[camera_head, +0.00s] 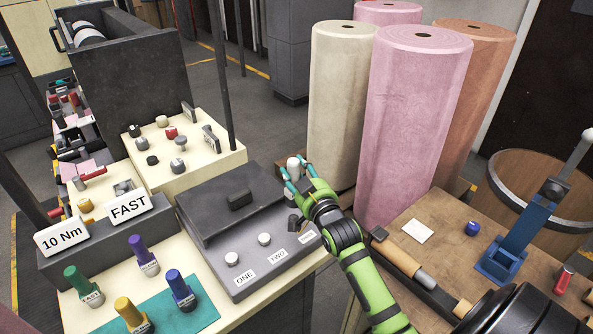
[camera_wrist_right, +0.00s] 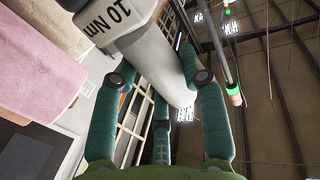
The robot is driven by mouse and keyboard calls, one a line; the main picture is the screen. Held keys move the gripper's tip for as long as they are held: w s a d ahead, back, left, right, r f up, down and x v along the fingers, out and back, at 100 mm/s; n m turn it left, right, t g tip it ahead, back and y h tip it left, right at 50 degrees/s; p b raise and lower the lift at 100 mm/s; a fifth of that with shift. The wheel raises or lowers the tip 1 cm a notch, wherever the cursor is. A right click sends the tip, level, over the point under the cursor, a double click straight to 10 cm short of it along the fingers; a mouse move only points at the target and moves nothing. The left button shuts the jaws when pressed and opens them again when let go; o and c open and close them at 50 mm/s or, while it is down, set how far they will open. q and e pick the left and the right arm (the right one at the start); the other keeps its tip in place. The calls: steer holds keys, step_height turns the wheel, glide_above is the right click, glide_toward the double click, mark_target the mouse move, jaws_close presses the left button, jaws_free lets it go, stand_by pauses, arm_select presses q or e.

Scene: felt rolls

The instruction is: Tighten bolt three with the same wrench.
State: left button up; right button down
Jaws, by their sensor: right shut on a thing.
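My right gripper (camera_head: 291,176) is over the far right end of the dark grey bolt plate (camera_head: 222,212). Its teal fingers are shut on a pale grey wrench (camera_head: 294,163), of which only the top shows in the head view. In the right wrist view the wrench (camera_wrist_right: 158,55) lies between the fingers (camera_wrist_right: 160,88) and carries a "10 Nm" mark. Bolt one (camera_head: 231,259) and bolt two (camera_head: 264,239) are pale knobs beside their labels. The label for three (camera_head: 306,237) is partly seen; bolt three cannot be made out clearly near the gripper. My left gripper is out of view.
Several coloured handles stand at the front left, by a teal mat (camera_head: 200,311) and the "10 Nm" (camera_head: 62,237) and "FAST" (camera_head: 128,206) signs. A cream block with knobs (camera_head: 218,153) is behind the plate. Tall felt rolls (camera_head: 415,110) stand close right of my gripper.

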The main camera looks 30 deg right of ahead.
steer(key=shift+f+b, duration=0.4)
steer(key=shift+f, duration=0.2)
steer(key=shift+a+f, duration=0.1)
steer(key=shift+f, duration=0.25)
steer(key=shift+f+b, duration=1.2)
steer(key=shift+f, duration=0.5)
arm_select(q)
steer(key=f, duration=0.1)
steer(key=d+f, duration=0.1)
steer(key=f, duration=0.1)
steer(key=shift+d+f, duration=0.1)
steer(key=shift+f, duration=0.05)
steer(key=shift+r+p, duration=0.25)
steer(key=shift+p, duration=0.05)
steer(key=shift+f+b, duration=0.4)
arm_select(e)
steer(key=shift+f, duration=0.6)
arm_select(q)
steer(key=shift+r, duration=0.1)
arm_select(e)
steer(key=shift+s+f, duration=0.1)
steer(key=shift+f, duration=0.3)
stand_by(3.1)
